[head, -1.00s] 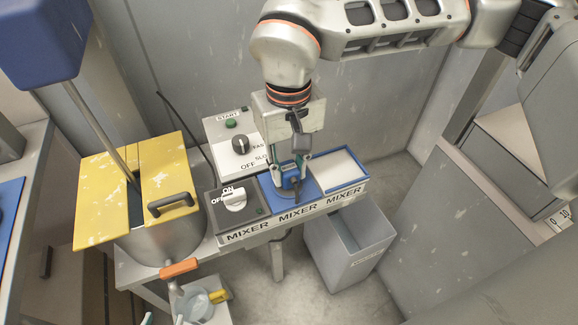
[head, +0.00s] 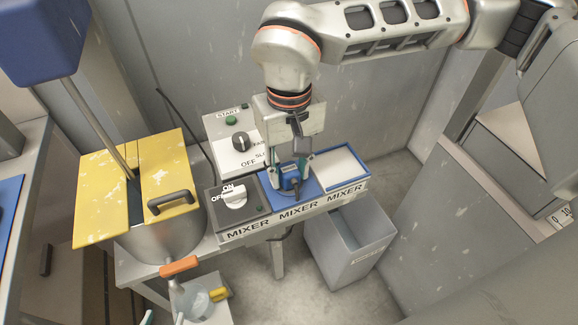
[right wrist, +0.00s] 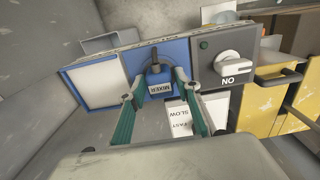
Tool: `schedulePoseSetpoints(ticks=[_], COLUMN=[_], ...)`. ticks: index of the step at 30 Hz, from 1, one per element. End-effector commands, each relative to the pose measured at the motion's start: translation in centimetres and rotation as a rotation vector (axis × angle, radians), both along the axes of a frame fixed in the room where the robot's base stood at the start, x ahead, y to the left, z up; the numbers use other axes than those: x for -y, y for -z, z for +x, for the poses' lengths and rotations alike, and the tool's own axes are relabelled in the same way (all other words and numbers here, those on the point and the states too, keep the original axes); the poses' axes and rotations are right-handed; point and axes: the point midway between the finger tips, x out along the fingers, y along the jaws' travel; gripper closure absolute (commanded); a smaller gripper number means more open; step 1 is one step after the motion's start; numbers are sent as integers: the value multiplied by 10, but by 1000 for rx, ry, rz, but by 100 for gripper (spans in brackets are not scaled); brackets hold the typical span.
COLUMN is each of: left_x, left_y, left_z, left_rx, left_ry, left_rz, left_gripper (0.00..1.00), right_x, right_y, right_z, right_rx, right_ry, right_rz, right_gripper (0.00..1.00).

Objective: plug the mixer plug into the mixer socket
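The blue mixer plug (head: 291,177), with a dark cable end, is at the blue socket panel (head: 310,191) between two other panels. In the right wrist view its MIXER label shows on the plug (right wrist: 160,88). The socket is hidden beneath it, and I cannot tell how deep the plug sits. My right gripper (head: 289,182) points down over the panel, with one teal finger on each side of the plug. The fingers (right wrist: 162,92) look open, with narrow gaps to the plug.
A dark switch box with a white ON/OFF knob (head: 235,197) is left of the socket panel; a white tray (head: 340,165) is right. A control box with a START button (head: 231,120) stands behind. A yellow-lidded pot (head: 165,236) is left, a grey bin (head: 350,250) below.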

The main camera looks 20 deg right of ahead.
Motion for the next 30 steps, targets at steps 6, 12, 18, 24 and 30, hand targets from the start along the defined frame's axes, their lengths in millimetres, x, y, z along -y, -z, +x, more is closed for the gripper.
schedulePoseSetpoints(ticks=[6, 12, 18, 24, 30], left_x=[0, 0, 0, 0, 0], left_y=[0, 1, 1, 1, 1], left_z=[0, -2, -2, -2, -2], left_rx=[1, -3, -3, -3, -3], left_ry=[0, -4, -2, -1, 0], left_rz=[0, -2, -1, -1, 0], left_gripper=[60, 60, 60, 60, 60], right_x=[0, 0, 0, 0, 0], right_y=[0, -3, -29, -70, -104], right_z=[0, 0, 1, 2, 1], right_rx=[0, 1, 5, 6, 3], right_ry=[0, 0, 1, 2, 1], right_rz=[0, 0, 0, 0, 0], right_gripper=[56, 56, 56, 56, 56])
